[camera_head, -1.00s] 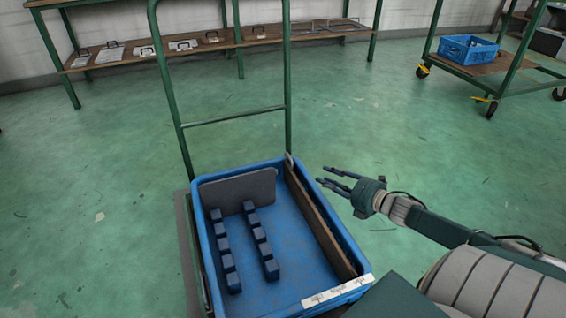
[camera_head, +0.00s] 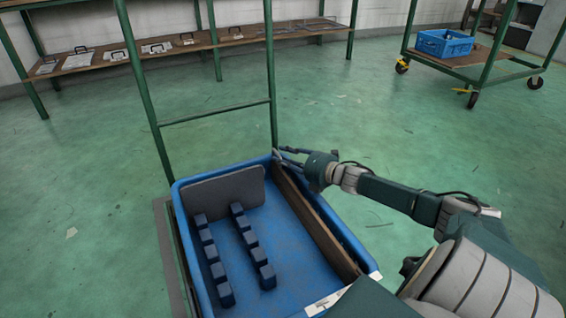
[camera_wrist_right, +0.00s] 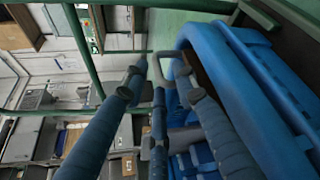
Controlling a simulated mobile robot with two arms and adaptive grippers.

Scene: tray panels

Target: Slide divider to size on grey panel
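The grey panel (camera_head: 228,188) stands tilted at the far end inside the blue crate (camera_head: 186,262). A long brown board (camera_head: 318,225), which looks like the divider, runs along the crate's right wall. My right gripper (camera_head: 281,156) is at the crate's far right corner, by the board's far end. In the wrist view its fingers (camera_wrist_right: 160,70) are apart, with a grey loop, seemingly a handle, between or just behind the tips; contact is unclear. My left gripper is out of view.
Two rows of dark blue blocks (camera_head: 212,262) lie on the crate floor. The crate sits on a cart with a green upright frame (camera_head: 270,70). A shelf (camera_head: 120,55) with small handled plates and a trolley with a blue bin (camera_head: 444,43) stand behind. Green floor is open between.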

